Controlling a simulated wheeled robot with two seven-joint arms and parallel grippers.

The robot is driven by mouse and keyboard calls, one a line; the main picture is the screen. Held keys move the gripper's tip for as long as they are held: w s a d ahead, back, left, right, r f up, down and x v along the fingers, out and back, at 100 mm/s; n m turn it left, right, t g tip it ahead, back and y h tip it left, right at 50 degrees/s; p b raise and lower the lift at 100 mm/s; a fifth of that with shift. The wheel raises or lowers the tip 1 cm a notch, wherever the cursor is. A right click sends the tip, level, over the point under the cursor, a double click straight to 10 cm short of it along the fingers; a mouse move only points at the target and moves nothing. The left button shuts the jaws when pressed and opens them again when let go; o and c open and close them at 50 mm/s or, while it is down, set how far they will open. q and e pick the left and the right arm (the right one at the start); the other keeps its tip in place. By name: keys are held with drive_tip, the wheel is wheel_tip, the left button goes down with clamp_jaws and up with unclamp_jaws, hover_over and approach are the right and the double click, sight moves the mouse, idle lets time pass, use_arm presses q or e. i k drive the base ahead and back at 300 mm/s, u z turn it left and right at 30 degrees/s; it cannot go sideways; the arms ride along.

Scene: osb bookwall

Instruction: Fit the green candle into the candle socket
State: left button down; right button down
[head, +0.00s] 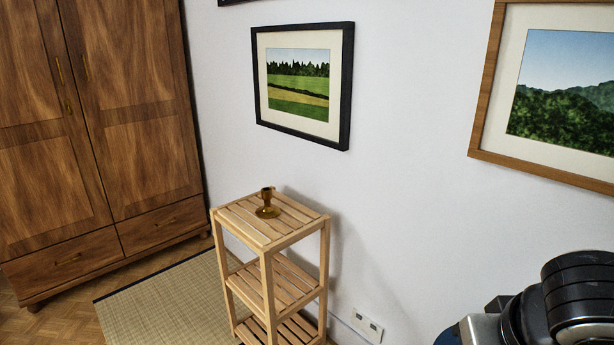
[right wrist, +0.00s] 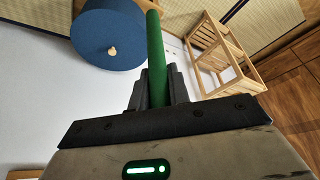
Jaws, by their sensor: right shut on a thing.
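The green candle (right wrist: 156,55) is long and straight, and my right gripper (right wrist: 153,88) is shut on it in the right wrist view. The candle socket is an amber-brown holder (head: 266,205) with an upright cup and a wide foot. It stands on the top of a slatted wooden shelf (head: 250,232) in the head view. The candle is apart from the holder. My right arm shows at the bottom right of the head view, with its gripper out of sight. My left gripper is in neither view.
The shelf also shows in the right wrist view (right wrist: 228,55). A blue round thing (right wrist: 95,38) with a light knob is close to the candle there. A wardrobe (head: 100,130) stands at the left, and framed pictures hang on the white wall. The shelf top around the holder is clear.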

sight(267, 212)
drive_tip(key=u, duration=0.65)
drive_tip(key=i, duration=1.9)
drive_tip(key=u, duration=0.75)
